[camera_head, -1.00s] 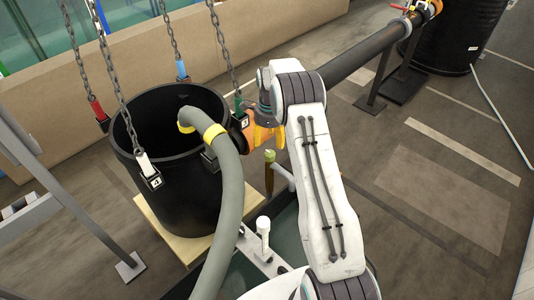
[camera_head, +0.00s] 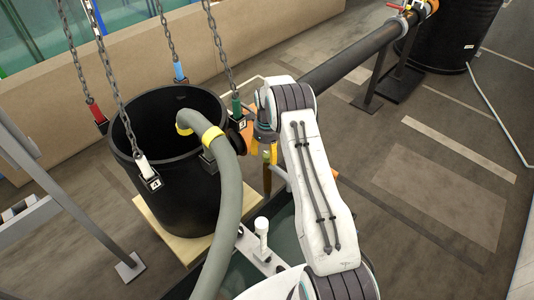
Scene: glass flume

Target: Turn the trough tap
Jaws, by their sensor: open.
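My gripper (camera_head: 265,148), dark with yellow fingers, is open and points down just left of my white arm. The fingers are at the top of a brownish upright post (camera_head: 267,182) at the trough's far end, apparently the tap. The fingers cover most of its top, so I cannot tell whether they touch it or straddle it. A grey spout (camera_head: 283,175) shows to its right, partly behind my arm. The trough (camera_head: 284,228) holds dark green water and is largely hidden by my arm.
A black tub (camera_head: 172,200) on a wooden pallet (camera_head: 190,244) stands left, with hanging chains and a grey hose (camera_head: 229,190). A black pipe (camera_head: 350,58) runs toward a black barrel (camera_head: 456,36).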

